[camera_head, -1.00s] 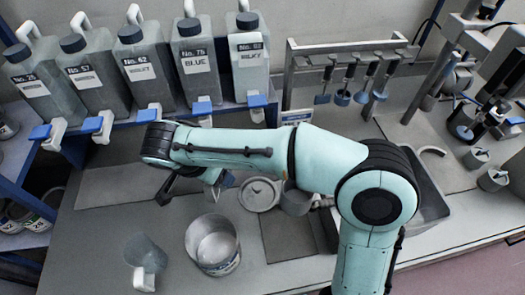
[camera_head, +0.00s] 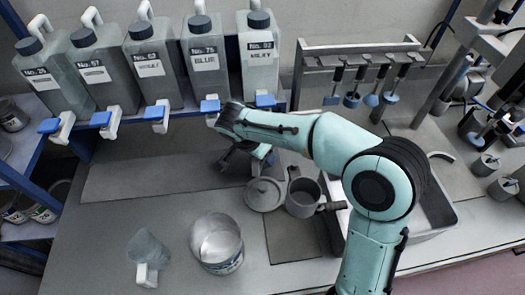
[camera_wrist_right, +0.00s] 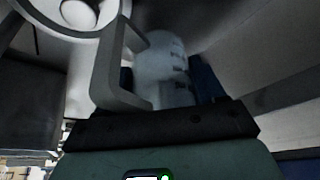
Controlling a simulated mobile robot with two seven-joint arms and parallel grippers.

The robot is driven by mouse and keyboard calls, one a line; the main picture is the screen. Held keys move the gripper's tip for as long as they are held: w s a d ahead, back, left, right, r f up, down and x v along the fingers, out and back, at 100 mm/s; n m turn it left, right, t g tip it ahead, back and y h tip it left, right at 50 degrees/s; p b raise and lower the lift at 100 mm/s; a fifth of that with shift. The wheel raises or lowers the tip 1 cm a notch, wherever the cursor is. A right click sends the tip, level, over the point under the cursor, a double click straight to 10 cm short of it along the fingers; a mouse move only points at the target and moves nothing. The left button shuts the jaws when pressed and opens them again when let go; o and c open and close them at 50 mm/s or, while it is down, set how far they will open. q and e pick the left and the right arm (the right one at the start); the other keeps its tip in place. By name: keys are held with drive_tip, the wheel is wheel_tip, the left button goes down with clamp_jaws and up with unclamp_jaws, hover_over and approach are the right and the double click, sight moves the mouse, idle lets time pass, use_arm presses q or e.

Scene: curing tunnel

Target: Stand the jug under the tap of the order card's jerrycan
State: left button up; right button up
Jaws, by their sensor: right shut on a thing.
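Each has a blue-handled tap, such as the Blue tap (camera_head: 211,106) and the Milky tap (camera_head: 265,100). My right gripper (camera_wrist_right: 165,78) is shut on a pale, marked jug (camera_wrist_right: 168,60) with a grey handle. In the head view my right wrist covers the jug, below and between the Blue and Milky taps. My left gripper is out of view. I see no readable order card.
A grey lidded pot (camera_head: 264,194) and a saucepan (camera_head: 302,198) stand close to my right gripper. An open tin (camera_head: 217,243) and a grey tapered vessel with a white part (camera_head: 149,258) stand nearer. The bench below the left taps is clear.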

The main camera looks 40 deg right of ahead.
drive_tip(key=shift+w+d+f, duration=0.25)
drive_tip(key=shift+d+f, duration=0.5)
drive_tip(key=shift+f, duration=0.1)
drive_tip(key=o, duration=1)
drive_tip(key=shift+o, duration=0.2)
